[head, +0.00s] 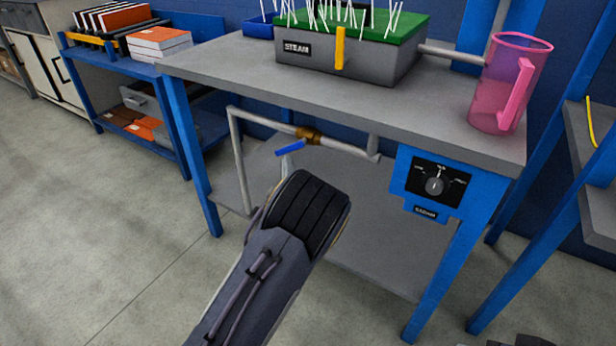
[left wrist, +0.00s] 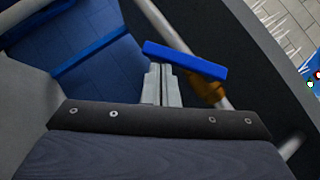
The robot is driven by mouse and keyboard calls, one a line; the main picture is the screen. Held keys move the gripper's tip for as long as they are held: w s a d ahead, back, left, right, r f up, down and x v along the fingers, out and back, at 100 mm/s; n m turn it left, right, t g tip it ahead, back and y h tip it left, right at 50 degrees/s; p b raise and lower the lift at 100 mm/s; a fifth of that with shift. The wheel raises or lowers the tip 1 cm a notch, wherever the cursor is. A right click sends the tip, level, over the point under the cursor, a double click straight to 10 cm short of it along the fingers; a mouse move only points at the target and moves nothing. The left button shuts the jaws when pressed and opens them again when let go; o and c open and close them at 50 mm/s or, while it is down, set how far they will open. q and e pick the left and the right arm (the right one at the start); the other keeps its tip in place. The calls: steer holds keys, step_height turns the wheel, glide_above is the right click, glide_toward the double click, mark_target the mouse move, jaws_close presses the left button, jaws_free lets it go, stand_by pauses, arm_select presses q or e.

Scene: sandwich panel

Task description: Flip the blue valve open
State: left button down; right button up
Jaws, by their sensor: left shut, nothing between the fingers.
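The blue valve handle (head: 290,148) is a short flat lever at the brass valve body (head: 308,134). The valve sits on a grey pipe under the front edge of the grey table. My left gripper (head: 285,163) reaches up from below, and its wrist hides most of the fingers in the head view. In the left wrist view the closed, empty fingers (left wrist: 160,68) end at the blue handle (left wrist: 185,60), left of the brass body (left wrist: 207,92). I cannot tell whether they touch it. My right gripper is in neither view.
The table (head: 350,92) holds a grey steam box (head: 365,68) with a green top and a pink pitcher (head: 495,95). A lower shelf (head: 375,225) lies behind my arm. Floor is clear at left.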

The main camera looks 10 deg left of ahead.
mark_target(275, 153)
arm_select(q)
steer(key=shift+w+a+r+m+t+h, duration=0.2)
steer(key=shift+a+m+t+h, duration=0.45)
steer(key=shift+m, duration=0.25)
steer(key=shift+w+a+r, duration=0.15)
steer(key=shift+a+r, duration=0.35)
steer(key=shift+r, duration=0.05)
steer(key=shift+w+a+r, duration=0.2)
steer(key=shift+a+r, duration=0.35)
steer(key=shift+r, duration=0.15)
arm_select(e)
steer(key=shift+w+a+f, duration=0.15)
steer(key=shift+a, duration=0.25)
arm_select(q)
steer(key=shift+f, duration=0.1)
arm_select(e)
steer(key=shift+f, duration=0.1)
